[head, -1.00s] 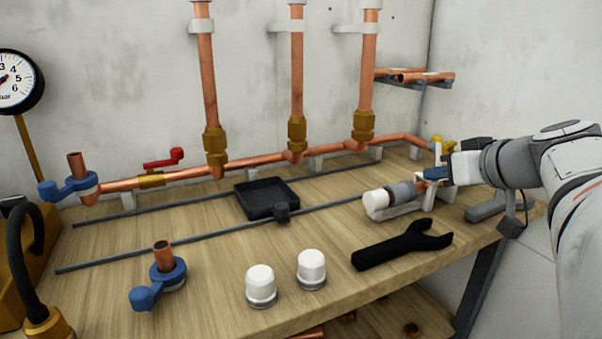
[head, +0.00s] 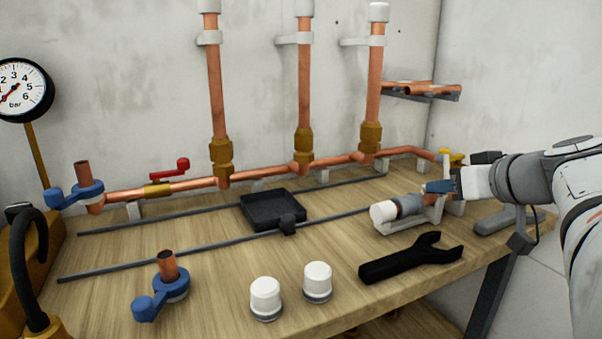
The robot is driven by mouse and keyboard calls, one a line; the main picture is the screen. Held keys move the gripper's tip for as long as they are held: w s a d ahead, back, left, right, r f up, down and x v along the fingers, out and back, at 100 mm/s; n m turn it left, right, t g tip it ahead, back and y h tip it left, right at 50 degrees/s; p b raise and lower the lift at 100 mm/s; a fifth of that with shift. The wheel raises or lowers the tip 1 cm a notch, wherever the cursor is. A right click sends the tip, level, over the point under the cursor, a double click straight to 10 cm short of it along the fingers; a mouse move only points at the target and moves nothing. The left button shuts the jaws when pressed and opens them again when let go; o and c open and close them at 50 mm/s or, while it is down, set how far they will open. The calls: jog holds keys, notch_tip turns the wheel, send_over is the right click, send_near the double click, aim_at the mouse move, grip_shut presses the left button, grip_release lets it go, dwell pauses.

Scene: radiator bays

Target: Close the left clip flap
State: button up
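A pale clip holder (head: 392,225) sits on the right part of the bench, with a white-capped pipe piece (head: 384,212) with a grey sleeve lying in it. A thin pale upright piece (head: 446,166), which looks like a raised clip flap, stands at the holder's far right end. I cannot tell whether it is the left flap; no other flap is clear. My gripper (head: 437,188) reaches in from the right, its blue fingertips at the holder's right end, close to the upright piece. Contact and finger opening are too small to tell.
A black wrench (head: 408,258) lies in front of the holder. Two white caps (head: 317,281), a blue-handled valve (head: 163,295) and a black tray (head: 272,209) stand on the bench. Copper pipes (head: 303,88) rise behind. A yellow fitting (head: 452,158) is just behind my gripper.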

jog(key=shift+s+r, duration=0.1)
jog(key=shift+s+d+r, duration=0.1)
jog(key=shift+s+r, duration=0.15)
jog(key=shift+s, duration=0.05)
jog(key=p+v, duration=0.2)
jog(key=v, duration=0.4)
jog(key=shift+s, duration=0.4)
jog(key=shift+d+r, duration=0.1)
